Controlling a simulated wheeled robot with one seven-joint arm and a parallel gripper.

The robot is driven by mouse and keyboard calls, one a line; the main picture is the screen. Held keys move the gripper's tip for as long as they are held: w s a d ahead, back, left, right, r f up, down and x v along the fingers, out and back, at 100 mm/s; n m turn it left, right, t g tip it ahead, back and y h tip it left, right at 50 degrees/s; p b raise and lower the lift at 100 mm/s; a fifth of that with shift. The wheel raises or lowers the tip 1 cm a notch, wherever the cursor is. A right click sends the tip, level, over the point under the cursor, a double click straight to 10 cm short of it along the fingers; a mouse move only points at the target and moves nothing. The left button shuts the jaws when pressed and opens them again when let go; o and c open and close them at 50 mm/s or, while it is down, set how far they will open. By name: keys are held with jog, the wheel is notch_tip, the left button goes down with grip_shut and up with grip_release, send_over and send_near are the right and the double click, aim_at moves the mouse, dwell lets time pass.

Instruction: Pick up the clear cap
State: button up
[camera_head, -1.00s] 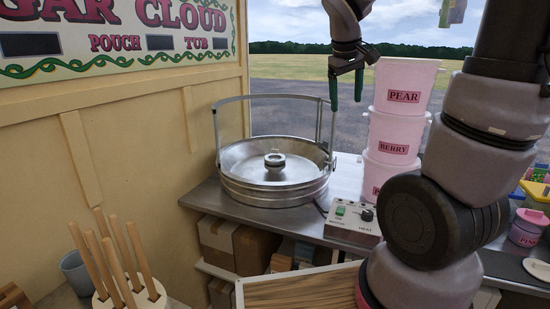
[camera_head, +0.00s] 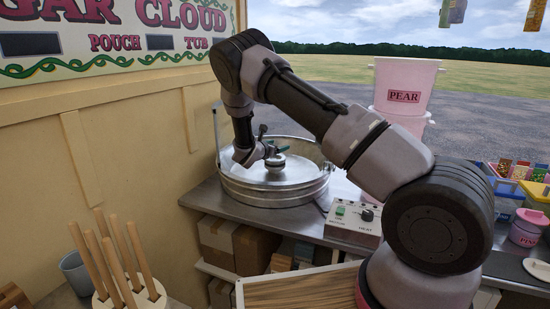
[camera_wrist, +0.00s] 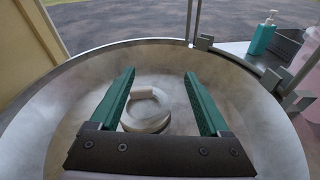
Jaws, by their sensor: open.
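My gripper (camera_head: 275,153) is over the middle of the round metal pan (camera_head: 310,187). In the wrist view its two green fingers (camera_wrist: 159,74) are apart with nothing held between them. The pan's wall (camera_wrist: 262,112) surrounds the fingers in that view. A round metal hub (camera_wrist: 147,125) at the pan's centre shows between and below the fingers. I cannot tell whether they are level with it. I cannot make out a clear cap for certain in either view; the arm hides part of the hub and pan in the head view.
The metal handle frame (camera_wrist: 196,20) rises from the pan's rim. A control box (camera_head: 352,222) stands in front of the pan. Pink stacked tubs (camera_head: 402,90) stand to its right, partly behind my arm. A teal pump bottle (camera_wrist: 263,34) is beyond the pan. Wooden sticks (camera_head: 115,255) stand front left.

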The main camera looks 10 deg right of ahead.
aim_at(271, 160)
jog(key=a+f+n, duration=0.1)
jog(key=w+a+f+n+t+y, duration=0.1)
jog(key=shift+a+f, duration=0.35)
jog(key=shift+f, duration=0.05)
jog(key=shift+w+f+n+t, duration=0.25)
jog(key=shift+w+n+t, duration=0.05)
jog(key=x, duration=0.7)
jog(key=shift+s+d, duration=0.1)
jog(key=shift+s, duration=0.05)
grip_shut()
